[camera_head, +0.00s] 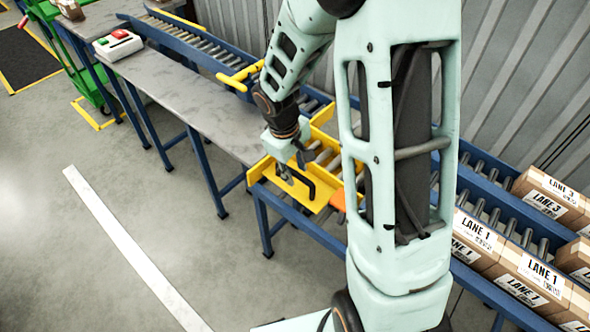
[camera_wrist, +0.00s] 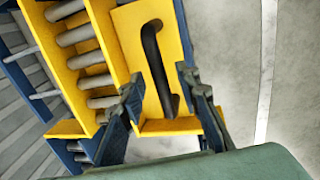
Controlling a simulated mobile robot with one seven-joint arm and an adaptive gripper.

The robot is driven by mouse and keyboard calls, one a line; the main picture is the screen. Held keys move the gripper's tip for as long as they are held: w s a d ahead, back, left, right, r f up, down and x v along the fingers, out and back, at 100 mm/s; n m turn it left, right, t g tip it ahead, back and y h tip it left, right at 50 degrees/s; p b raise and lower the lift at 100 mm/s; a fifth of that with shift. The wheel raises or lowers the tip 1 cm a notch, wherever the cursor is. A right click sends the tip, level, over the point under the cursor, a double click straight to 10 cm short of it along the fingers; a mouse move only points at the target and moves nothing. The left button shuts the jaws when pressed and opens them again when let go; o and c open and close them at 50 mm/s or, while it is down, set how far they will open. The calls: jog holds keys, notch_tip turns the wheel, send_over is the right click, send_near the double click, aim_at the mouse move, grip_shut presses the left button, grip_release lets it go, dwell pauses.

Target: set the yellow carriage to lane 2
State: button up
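The yellow carriage (camera_head: 324,181) sits on the roller conveyor at the centre, partly hidden behind my arm. It also fills the upper middle of the wrist view (camera_wrist: 131,36), with grey rollers beside its yellow frame. A black bar handle (camera_head: 310,189) is fixed on its top plate; the handle shows in the wrist view (camera_wrist: 153,50). My gripper (camera_head: 292,172) is at the left end of the handle, pointing down. In the wrist view my gripper (camera_wrist: 160,78) has its fingers apart, with the handle's near end in the gap between them. Neither finger visibly touches the handle.
Cartons marked LANE 1 (camera_head: 478,233) and LANE 3 (camera_head: 552,194) stand on blue roller lanes at right. A grey table (camera_head: 170,92) holds a box with red and green buttons (camera_head: 118,43). A yellow bar (camera_head: 240,76) crosses the conveyor. Open floor lies in front.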

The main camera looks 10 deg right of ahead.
grip_shut()
dwell(0.4)
jog(key=p, duration=0.3)
send_over(327, 156)
jog(key=shift+d, duration=0.1)
grip_release()
